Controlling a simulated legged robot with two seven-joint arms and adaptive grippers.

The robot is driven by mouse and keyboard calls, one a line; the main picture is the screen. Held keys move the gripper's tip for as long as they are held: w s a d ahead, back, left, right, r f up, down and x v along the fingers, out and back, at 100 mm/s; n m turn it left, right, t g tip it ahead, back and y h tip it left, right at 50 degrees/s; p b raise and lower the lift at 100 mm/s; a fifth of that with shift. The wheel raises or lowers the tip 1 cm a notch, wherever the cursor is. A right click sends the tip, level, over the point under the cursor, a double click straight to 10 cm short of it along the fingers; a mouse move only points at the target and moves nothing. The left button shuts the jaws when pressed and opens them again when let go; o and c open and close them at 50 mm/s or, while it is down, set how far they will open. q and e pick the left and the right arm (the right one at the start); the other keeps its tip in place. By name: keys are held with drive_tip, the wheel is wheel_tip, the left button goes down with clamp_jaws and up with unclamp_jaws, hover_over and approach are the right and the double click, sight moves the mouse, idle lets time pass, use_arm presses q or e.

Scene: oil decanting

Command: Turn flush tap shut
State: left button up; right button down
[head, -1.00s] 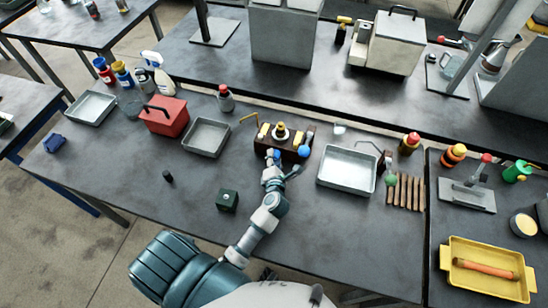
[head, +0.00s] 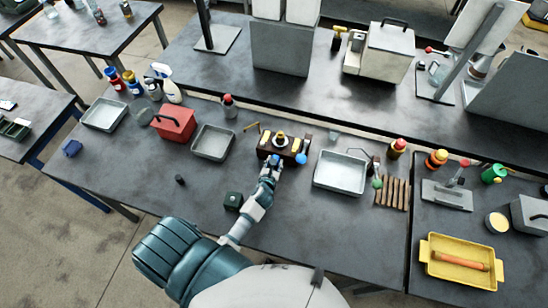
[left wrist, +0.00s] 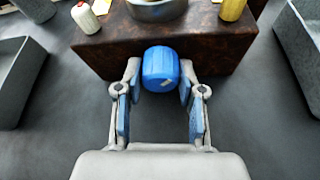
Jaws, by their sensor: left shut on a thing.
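A dark brown block (left wrist: 222,50) stands on the grey table, with a round blue knob (left wrist: 160,68) on its front face. In the left wrist view my left gripper (left wrist: 158,88) has one finger on each side of this knob and is shut on it. The knob's turn position cannot be read. In the head view my left gripper (head: 275,162) reaches the front of the block and mostly hides the knob. A second blue ball-shaped part (head: 301,158) shows at the block's right end. My right gripper is not in view.
A metal tray (head: 340,174) stands right of the block, with a green knob (head: 377,183) beside it. A grey tray (head: 212,142) and red box (head: 174,123) stand to the left. The front table area is mostly clear.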

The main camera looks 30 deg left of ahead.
use_arm(q)
drive_tip(key=shift+r+n+h+p, duration=0.3)
drive_tip(key=shift+n+h+p, duration=0.25)
drive_tip(key=shift+p, duration=0.2)
drive_tip(key=shift+f+n+h+p, duration=0.1)
drive_tip(key=shift+n+h+p, duration=0.15)
drive_tip(key=shift+n+p, duration=0.35)
drive_tip(key=shift+a+n+t+h, duration=0.1)
drive_tip(key=shift+n+t+h, duration=0.35)
drive_tip(key=shift+n, duration=0.2)
drive_tip(key=shift+n+h, duration=0.65)
drive_tip(key=shift+n, duration=0.45)
drive_tip(key=shift+t, duration=0.25)
drive_tip(key=shift+w+a, duration=0.1)
